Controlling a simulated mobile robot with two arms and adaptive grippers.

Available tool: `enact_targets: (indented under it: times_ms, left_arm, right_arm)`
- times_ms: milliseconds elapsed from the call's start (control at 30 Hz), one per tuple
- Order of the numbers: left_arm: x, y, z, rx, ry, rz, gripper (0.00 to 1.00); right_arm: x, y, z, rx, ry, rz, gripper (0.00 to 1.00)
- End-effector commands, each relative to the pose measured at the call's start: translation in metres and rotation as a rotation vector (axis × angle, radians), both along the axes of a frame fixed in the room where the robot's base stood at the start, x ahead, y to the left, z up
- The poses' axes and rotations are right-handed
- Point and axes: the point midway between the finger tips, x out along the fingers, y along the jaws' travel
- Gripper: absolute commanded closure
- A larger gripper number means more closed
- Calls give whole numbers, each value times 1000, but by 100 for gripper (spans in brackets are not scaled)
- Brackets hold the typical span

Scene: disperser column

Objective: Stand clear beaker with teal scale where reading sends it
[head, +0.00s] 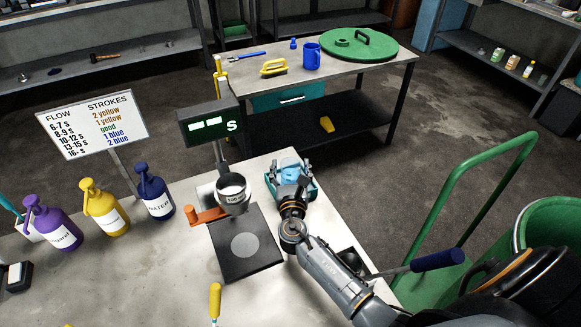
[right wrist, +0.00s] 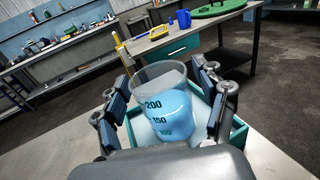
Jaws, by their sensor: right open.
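The clear beaker (right wrist: 160,80) with dark teal-looking numbers holds blue liquid. It stands at the teal tray (right wrist: 238,136), between the fingers of my open right gripper (right wrist: 160,98); contact with the fingers cannot be told. In the head view my right gripper (head: 291,170) is over the teal tray (head: 311,190) at the table's right edge, with the pale blue beaker partly hidden. The sign (head: 92,123) lists flow times with yellow strokes, good and blue strokes. My left gripper is out of view.
A metal cup on a stand (head: 232,193) with an orange lever (head: 207,215) rises over a black plate (head: 245,243) bearing a grey disc. Purple (head: 52,224), yellow (head: 103,207) and navy (head: 154,192) bottles stand left. A yellow-handled tool (head: 215,300) is at the front.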

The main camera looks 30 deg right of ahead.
Motion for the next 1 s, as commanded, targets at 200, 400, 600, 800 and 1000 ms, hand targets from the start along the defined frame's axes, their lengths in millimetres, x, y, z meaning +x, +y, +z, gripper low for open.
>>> enact_targets:
  times_ms: [200, 400, 600, 800, 1000]
  left_arm:
    - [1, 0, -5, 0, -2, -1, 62]
    - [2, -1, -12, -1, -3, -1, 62]
    - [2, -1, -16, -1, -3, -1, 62]
    - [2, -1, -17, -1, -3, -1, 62]
    - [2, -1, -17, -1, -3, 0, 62]
  right_arm:
    - [-37, 18, -3, 2, 2, 2, 28]
    - [-75, 37, -3, 3, 1, 2, 28]
    - [-101, 49, -2, 1, 0, 1, 28]
    - [-108, 52, 0, 1, 0, 0, 28]
    - [-108, 53, 0, 1, 0, 0, 28]
